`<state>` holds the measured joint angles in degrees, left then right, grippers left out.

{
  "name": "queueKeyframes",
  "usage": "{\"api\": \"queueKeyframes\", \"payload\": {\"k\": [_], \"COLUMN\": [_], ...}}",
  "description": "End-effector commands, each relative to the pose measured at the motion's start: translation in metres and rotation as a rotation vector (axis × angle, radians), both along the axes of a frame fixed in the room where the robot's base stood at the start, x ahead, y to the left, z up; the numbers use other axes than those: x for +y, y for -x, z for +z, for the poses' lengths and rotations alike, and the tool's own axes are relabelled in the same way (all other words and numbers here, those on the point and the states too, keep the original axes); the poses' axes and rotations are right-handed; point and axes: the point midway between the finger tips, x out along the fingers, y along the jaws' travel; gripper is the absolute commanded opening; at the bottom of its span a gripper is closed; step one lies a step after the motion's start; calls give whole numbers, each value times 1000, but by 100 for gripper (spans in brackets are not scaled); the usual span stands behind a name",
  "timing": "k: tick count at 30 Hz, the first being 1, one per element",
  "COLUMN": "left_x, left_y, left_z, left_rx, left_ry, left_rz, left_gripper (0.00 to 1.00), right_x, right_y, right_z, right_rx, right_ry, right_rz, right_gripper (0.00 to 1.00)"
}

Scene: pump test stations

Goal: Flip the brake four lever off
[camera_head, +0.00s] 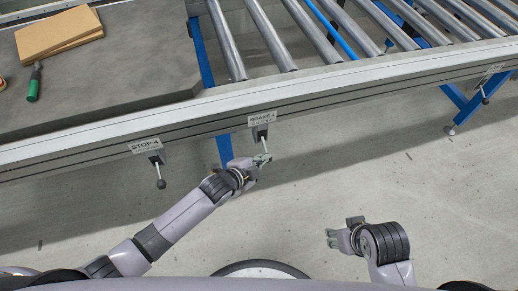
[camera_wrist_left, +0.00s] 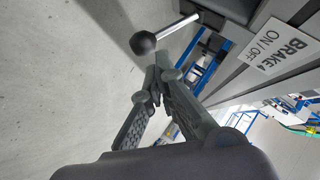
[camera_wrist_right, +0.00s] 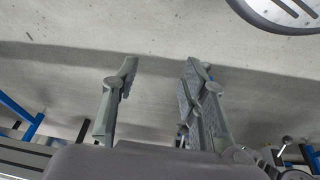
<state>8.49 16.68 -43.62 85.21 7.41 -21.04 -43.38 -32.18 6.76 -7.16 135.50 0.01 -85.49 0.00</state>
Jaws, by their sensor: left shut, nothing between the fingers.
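The brake four lever is a short metal rod with a black ball knob (camera_wrist_left: 143,43). It sticks out from a grey mount on the conveyor's side rail, beside the "BRAKE 4 ON/OFF" label (camera_head: 262,117), also in the left wrist view (camera_wrist_left: 285,47). In the head view the lever's rod (camera_head: 264,141) points down toward my left gripper (camera_head: 262,160). My left gripper is shut and empty, its fingertips (camera_wrist_left: 155,88) close to the knob; I cannot tell whether they touch. My right gripper (camera_head: 332,238) is open and empty, low over the floor, away from the rail.
The "STOP 4" label (camera_head: 145,146) and its hanging lever (camera_head: 160,178) are left of the brake lever. Rollers (camera_head: 270,35) and a dark worktop (camera_head: 120,75) with cardboard (camera_head: 58,33) and a green-handled tool (camera_head: 34,84) lie behind the rail. The floor in front is clear.

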Motion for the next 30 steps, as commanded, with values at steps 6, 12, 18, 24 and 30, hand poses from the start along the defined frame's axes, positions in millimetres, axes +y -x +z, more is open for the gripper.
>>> {"api": "queueKeyframes", "payload": {"k": [6, 12, 18, 24, 30], "left_x": [1, 1, 1, 1, 1], "left_y": [-1, -1, -1, -1, -1], "left_z": [3, 6, 9, 11, 13], "left_rx": [1, 2, 2, 2, 2], "left_ry": [1, 1, 1, 1, 1], "left_rz": [1, 1, 1, 1, 1], "left_gripper": [0, 0, 0, 0, 0], "right_x": [0, 0, 0, 0, 1], "right_y": [0, -1, -3, -3, -6], "right_z": [-2, -10, -19, -29, -39], "right_rx": [6, 12, 15, 22, 23], "right_ry": [1, 1, 2, 3, 2], "right_rz": [0, 0, 1, 1, 2], "right_gripper": [40, 40, 40, 40, 40]}}
